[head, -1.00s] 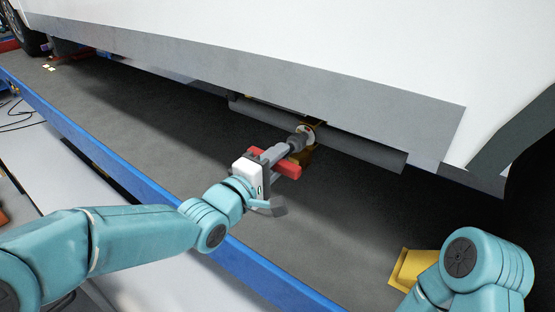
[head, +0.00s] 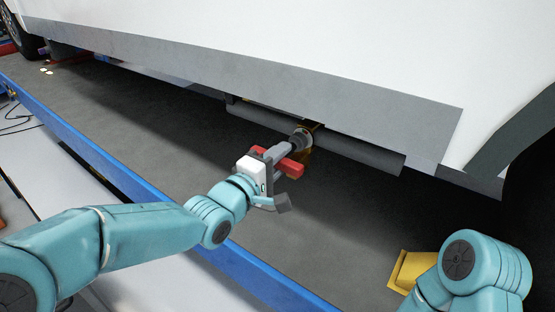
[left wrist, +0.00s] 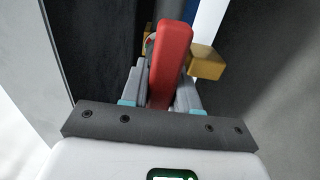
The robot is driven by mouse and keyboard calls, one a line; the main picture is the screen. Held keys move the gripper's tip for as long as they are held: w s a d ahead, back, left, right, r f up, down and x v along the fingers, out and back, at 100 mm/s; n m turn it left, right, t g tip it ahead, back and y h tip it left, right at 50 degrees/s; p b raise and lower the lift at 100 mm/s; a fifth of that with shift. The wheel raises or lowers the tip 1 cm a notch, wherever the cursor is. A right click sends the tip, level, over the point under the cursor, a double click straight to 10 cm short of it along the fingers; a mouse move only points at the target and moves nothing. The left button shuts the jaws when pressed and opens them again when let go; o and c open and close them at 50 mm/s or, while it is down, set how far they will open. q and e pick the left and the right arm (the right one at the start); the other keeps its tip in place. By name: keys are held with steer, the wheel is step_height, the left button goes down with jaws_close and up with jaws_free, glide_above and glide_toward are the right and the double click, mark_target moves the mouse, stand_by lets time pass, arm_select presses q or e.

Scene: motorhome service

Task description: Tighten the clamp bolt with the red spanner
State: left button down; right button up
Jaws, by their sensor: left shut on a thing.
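The red spanner (head: 291,167) is in my left gripper (head: 280,158), which is shut on it and reaches under the vehicle's side. In the left wrist view the red spanner (left wrist: 170,65) stands between the two grey fingers. The clamp (head: 307,152) shows as a brass-coloured piece at the exhaust pipe, just beyond the gripper. Brass-coloured parts also show behind the fingers in the left wrist view (left wrist: 207,62). The clamp bolt is hidden, so I cannot tell whether the spanner sits on it. My right gripper is out of view; only its arm shows at lower right.
The grey exhaust pipe (head: 360,154) runs under the vehicle's grey sill (head: 400,118). A blue rail (head: 110,190) edges the dark platform (head: 150,125). A yellow block (head: 408,268) lies near the dark wheel at right.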

arm_select(q)
steer(key=shift+w+d, duration=0.25)
steer(key=shift+w, duration=0.1)
steer(key=shift+m+b, duration=0.4)
steer(key=shift+b, duration=0.1)
steer(key=shift+m+b, duration=0.55)
steer(key=shift+m, duration=0.05)
steer(key=shift+m, duration=0.3)
